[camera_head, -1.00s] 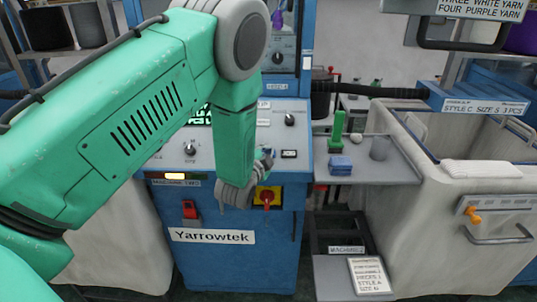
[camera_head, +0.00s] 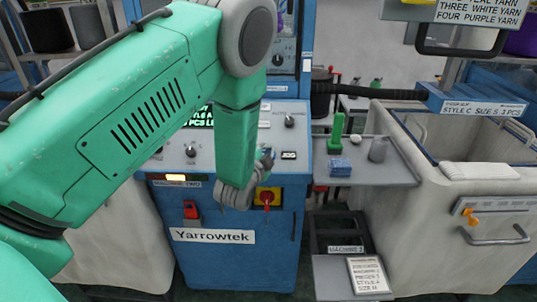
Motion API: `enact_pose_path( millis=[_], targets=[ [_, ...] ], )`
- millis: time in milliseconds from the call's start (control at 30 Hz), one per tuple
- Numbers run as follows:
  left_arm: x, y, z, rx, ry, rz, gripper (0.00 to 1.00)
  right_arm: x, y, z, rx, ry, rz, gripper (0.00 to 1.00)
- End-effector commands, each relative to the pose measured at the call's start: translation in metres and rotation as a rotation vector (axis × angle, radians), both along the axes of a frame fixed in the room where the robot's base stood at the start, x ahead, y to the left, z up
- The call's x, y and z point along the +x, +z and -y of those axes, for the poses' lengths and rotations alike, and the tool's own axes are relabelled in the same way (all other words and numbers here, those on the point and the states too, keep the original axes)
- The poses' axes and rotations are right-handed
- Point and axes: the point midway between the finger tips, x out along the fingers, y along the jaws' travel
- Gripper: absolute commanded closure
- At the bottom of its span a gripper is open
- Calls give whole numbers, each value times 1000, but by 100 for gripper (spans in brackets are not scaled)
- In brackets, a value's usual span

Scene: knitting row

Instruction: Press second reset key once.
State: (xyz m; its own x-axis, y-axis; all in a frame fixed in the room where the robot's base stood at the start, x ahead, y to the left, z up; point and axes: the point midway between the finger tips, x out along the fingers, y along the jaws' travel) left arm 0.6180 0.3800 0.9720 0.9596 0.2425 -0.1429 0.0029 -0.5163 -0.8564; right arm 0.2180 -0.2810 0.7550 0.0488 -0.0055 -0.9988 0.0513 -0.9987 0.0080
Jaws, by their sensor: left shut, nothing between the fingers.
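The blue knitting machine (camera_head: 225,270) marked MACHINE TWO and Yarrowtek stands in the middle, with a sloped grey control panel (camera_head: 205,150) on top. The panel carries black knobs, a small JOG key (camera_head: 288,156) and a green-lettered display, partly covered by my arm. I cannot make out a reset key; it may be hidden behind the arm. My left gripper (camera_head: 240,196) points down in front of the panel's front edge, beside the yellow and red switch (camera_head: 266,197). It is shut and empty. My right gripper is not in view.
A side shelf (camera_head: 385,170) at the right holds a green spool (camera_head: 336,135), a blue block (camera_head: 340,167) and a grey cup (camera_head: 377,149). A large fabric bin (camera_head: 440,210) stands further right. A red switch (camera_head: 191,210) sits on the machine front.

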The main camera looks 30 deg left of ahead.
Motion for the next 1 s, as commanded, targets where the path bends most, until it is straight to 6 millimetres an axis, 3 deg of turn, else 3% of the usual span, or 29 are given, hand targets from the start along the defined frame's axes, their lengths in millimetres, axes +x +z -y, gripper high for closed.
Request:
enact_pose_path(
  millis=[400, 1000],
  targets=[
    [-21, 34, 13, 0, 0, -1, 100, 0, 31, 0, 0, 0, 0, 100],
    [-22, 33, 14, 0, 0, -1, 100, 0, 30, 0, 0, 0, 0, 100]
  ],
)
